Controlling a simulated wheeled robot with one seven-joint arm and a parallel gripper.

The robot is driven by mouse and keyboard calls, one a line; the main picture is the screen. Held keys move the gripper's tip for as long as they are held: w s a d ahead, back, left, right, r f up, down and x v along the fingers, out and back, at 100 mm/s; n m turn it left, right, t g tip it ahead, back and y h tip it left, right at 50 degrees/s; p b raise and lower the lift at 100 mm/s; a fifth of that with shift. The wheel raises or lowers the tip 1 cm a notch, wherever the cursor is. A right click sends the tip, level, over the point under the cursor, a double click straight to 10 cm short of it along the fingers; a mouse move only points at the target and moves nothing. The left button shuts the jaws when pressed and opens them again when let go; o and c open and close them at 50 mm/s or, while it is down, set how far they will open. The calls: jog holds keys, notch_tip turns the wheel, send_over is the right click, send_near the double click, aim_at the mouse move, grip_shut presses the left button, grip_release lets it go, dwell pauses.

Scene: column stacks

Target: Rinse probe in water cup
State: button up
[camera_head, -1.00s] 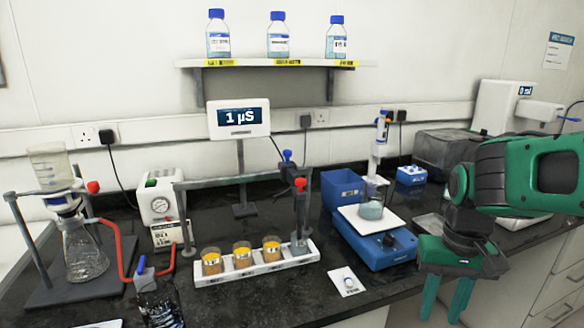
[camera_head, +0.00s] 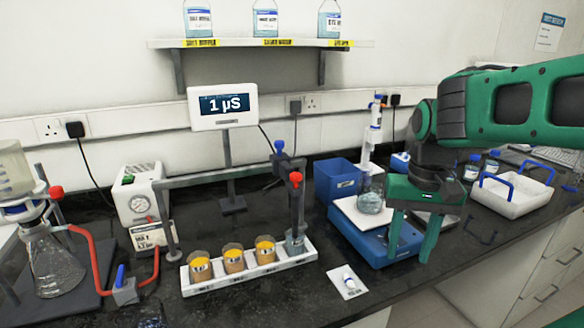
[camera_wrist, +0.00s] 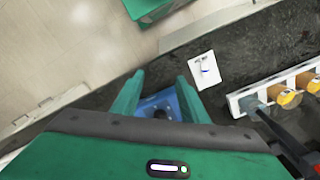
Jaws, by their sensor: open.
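The probe hangs from a clamp with a red knob (camera_head: 295,179) at the right end of a grey rail. Its lower end is at a small greyish cup (camera_head: 295,243) at the right end of the white rack; I cannot tell how deep it sits. The cup also shows in the wrist view (camera_wrist: 252,103). My gripper (camera_head: 409,250) is open and empty, fingers pointing down, in front of the blue stirrer (camera_head: 375,247) and right of the cup. In the wrist view my gripper (camera_wrist: 158,92) has its fingers apart over the blue stirrer.
The white rack (camera_head: 250,272) holds several cups with orange contents. A beaker (camera_head: 370,201) stands on the stirrer's white plate. A white card with a small item (camera_head: 347,281) lies in front. A white basket with blue handles (camera_head: 511,193) is at right.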

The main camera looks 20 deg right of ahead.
jog(key=w+a+r+m, duration=0.1)
jog(key=w+a+r, duration=0.5)
jog(key=w+r, duration=0.6)
jog(key=m, duration=0.1)
send_near(296, 174)
notch_tip(296, 174, down, 8)
jog(key=shift+f, duration=0.1)
jog(key=shift+c, duration=0.2)
